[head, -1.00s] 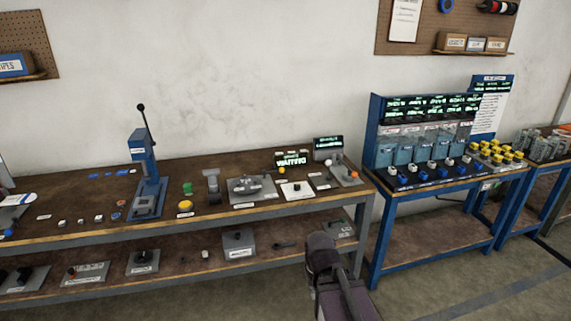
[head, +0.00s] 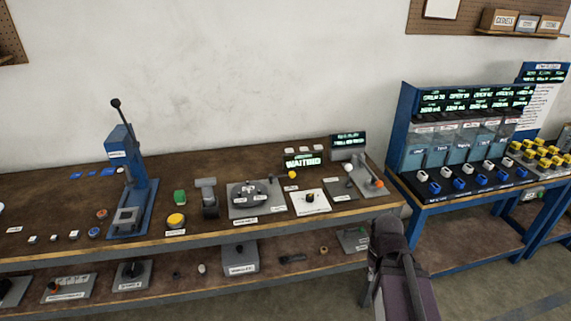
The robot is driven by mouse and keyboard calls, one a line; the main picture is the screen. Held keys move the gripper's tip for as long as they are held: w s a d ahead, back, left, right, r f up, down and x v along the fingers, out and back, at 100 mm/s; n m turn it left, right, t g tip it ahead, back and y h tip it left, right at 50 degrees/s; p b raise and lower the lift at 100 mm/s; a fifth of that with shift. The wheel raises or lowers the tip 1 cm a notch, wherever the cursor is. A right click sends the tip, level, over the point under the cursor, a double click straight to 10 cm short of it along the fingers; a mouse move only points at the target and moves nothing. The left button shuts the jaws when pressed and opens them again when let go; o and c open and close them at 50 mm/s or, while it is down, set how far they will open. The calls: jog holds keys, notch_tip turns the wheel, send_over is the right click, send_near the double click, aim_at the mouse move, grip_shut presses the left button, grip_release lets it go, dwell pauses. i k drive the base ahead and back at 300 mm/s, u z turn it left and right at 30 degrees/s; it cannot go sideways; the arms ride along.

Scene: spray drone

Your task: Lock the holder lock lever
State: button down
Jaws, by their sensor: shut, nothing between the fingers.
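My gripper (head: 386,232) shows as a dark rounded shape at the lower right, in front of the bench's right end. It looks shut and empty and is apart from everything on the bench. I cannot tell for sure which part is the holder lock lever. A grey plate with a round fixture and small posts (head: 250,195) sits on the bench top, left of my gripper. At the bench's right end, a grey base (head: 361,176) carries an orange knob (head: 378,184) and a pale ball. Labels are too small to read.
The brown bench (head: 60,205) has a lower shelf with several devices. A blue lever press (head: 127,190) stands on its top. A small display reads WAITING (head: 304,160). A blue dispenser station (head: 405,110) stands to the right. Floor shows between and before the benches.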

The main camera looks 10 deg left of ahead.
aim_at(291, 174)
jog(key=u, duration=0.25)
jog(key=i, duration=0.95)
jog(key=u, duration=0.4)
